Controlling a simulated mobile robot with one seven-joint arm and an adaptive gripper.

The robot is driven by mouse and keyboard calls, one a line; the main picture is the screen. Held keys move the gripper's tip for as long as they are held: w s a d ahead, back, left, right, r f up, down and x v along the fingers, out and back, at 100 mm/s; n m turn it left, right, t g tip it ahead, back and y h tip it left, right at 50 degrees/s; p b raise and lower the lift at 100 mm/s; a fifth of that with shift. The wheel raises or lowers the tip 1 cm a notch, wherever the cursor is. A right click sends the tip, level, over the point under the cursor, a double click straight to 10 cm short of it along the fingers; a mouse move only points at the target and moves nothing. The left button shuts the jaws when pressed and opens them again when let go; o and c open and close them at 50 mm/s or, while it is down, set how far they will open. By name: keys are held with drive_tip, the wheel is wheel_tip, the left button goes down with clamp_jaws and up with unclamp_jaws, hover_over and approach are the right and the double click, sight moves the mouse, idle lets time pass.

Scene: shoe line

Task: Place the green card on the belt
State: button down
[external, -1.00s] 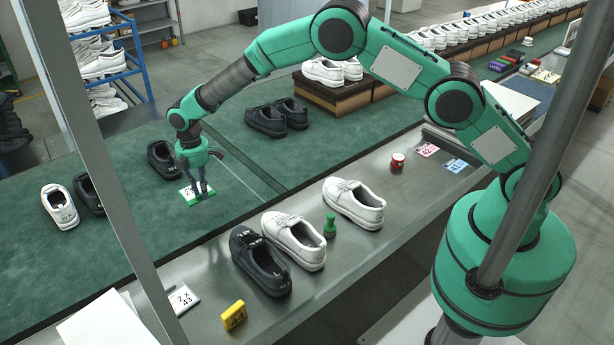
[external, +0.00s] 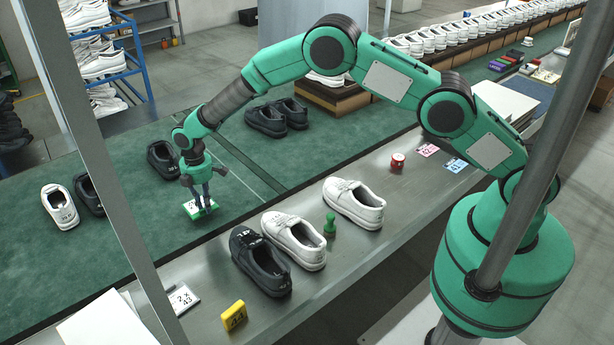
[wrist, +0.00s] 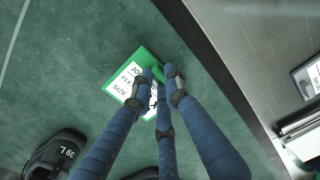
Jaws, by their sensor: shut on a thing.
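The green card (external: 190,208) has a white printed label with black text. My gripper (external: 204,207) is shut on one edge of it, over the green belt (external: 70,265). In the wrist view the card (wrist: 122,88) sticks out from between the dark blue fingers (wrist: 160,82), label facing the camera and tilted in the picture. The fingers hide part of its text. The card is at or just above the belt surface; I cannot tell whether it touches.
A black shoe (external: 162,158) lies on the belt behind my gripper. A white shoe (external: 60,206) stands to the left. The metal ledge in front holds a black shoe (external: 260,263), white shoes (external: 293,240), a green stamp (external: 330,226) and a yellow block (external: 234,316). Belt around the card is clear.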

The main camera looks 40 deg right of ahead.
drive_tip(key=shift+f, duration=1.8)
drive_tip(key=shift+f+b, duration=0.15)
drive_tip(key=shift+b, duration=0.2)
drive_tip(key=c, duration=1.7)
unclamp_jaws()
wheel_tip(320, 180, up, 12)
drive_tip(key=shift+r+p, duration=0.15)
drive_tip(key=shift+p, duration=0.8)
drive_tip(key=shift+r, duration=0.1)
